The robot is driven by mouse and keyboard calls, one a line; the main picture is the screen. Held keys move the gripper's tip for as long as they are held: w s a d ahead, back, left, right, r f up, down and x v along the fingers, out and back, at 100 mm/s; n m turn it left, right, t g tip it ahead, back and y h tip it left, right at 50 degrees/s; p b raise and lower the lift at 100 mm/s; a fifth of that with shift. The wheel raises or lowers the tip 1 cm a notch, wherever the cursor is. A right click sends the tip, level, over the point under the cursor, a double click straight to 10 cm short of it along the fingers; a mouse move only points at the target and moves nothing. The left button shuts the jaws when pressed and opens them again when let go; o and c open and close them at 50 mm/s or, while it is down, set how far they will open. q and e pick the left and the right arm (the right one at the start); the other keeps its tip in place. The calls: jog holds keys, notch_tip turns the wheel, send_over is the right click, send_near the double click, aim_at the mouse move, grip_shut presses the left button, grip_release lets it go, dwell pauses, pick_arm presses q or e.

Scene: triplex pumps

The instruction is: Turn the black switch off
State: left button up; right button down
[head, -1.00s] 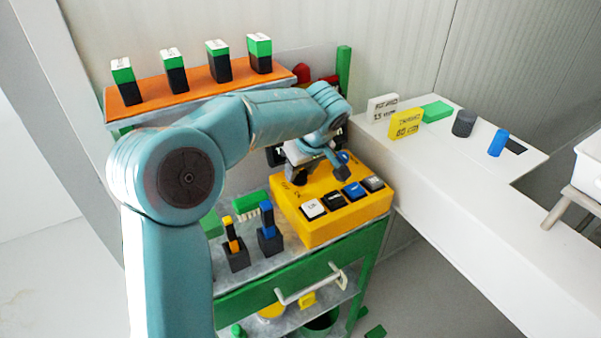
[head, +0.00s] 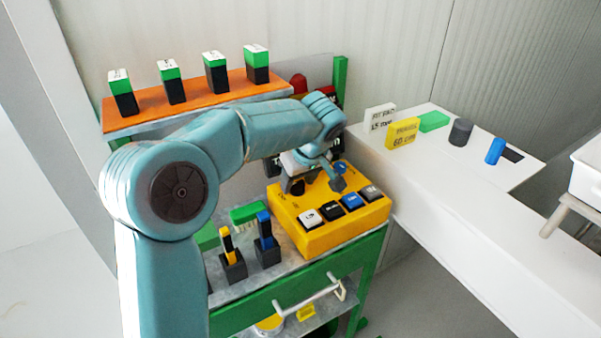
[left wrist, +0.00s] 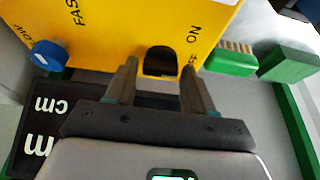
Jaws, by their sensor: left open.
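The black switch (head: 297,188) sits on the upper left part of the yellow control box (head: 318,238). In the left wrist view the switch (left wrist: 159,61) is a dark rounded piece beside the words ON and OFF, the latter partly covered by a finger. My left gripper (head: 312,183) is over the box and open. In the left wrist view its two fingertips (left wrist: 160,70) lie on either side of the switch. I cannot tell whether they touch it. My right gripper is not in view.
The box also carries a blue knob (left wrist: 47,54) and a row of white, black, blue and grey buttons. Yellow and blue levers (head: 265,240) stand left of the box on the green cart. An orange shelf (head: 200,98) is behind; a white counter (head: 450,190) is right.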

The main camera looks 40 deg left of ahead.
pick_arm(q)
jog(key=p+v, duration=0.2)
jog(key=v, duration=1.4)
jog(key=shift+d, duration=0.25)
jog(key=shift+s, duration=0.15)
